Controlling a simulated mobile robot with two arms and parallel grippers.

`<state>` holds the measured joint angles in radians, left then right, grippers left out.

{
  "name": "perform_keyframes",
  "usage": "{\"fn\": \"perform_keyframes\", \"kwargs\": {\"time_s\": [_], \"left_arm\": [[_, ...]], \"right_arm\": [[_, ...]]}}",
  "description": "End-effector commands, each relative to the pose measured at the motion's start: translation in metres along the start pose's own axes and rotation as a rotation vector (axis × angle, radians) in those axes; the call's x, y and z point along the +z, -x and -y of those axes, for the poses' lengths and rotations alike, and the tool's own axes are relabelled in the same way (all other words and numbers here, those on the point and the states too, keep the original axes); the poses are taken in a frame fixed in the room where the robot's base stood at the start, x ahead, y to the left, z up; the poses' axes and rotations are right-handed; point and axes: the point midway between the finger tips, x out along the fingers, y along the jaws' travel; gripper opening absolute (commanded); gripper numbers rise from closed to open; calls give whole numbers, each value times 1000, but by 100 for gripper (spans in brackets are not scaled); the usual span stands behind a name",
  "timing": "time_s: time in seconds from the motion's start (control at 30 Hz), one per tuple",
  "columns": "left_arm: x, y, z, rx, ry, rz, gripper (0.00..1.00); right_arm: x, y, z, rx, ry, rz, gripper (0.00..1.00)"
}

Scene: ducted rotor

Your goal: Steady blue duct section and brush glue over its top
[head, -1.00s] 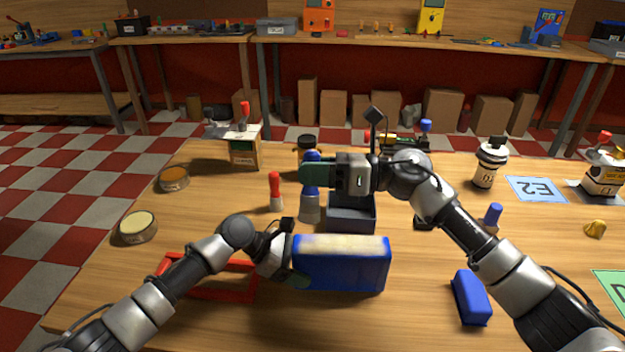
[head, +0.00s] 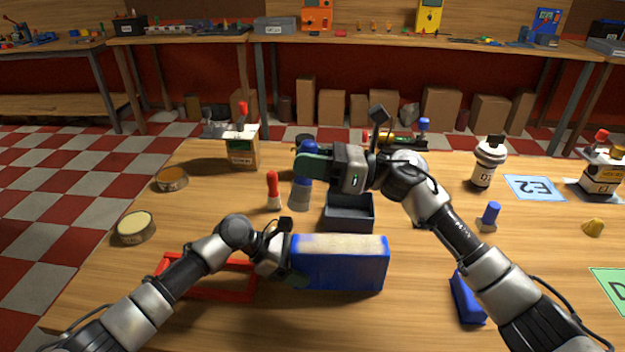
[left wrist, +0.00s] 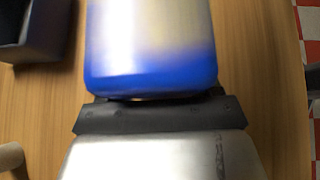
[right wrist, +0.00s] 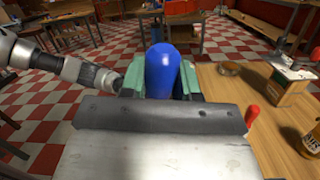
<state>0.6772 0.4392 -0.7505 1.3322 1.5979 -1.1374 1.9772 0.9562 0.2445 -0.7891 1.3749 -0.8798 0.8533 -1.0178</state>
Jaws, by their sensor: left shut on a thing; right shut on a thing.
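The blue duct section (head: 338,270) stands on the table at front centre, with a pale, cream-coloured layer along its top. My left gripper (head: 296,270) is shut on its left end; its pale top and blue end also show in the left wrist view (left wrist: 150,75). My right gripper (head: 318,170) is shut on the blue-handled brush (head: 301,192), behind the duct section and above the table. The brush's grey lower part points down, apart from the duct section. The rounded blue handle shows between the fingers in the right wrist view (right wrist: 161,72).
A dark open box (head: 349,222) sits behind the duct section. A red-handled tool (head: 273,190) stands left of the brush. A red frame (head: 210,293) lies beneath my left arm; a blue block (head: 463,300) lies partly behind my right arm. Round tins (head: 136,228) stand at left.

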Motion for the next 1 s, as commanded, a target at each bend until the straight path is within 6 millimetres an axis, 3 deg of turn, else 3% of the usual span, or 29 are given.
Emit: {"fn": "perform_keyframes", "kwargs": {"time_s": [0.27,0.7,1.0], "left_arm": [[0,0,0,0,0,0,44],[0,0,0,0,0,0,44],[0,0,0,0,0,0,44]], "right_arm": [[19,2,-1,-26,191,188,7],[-20,9,7,-29,199,194,7],[-26,10,8,-28,200,193,7]]}}
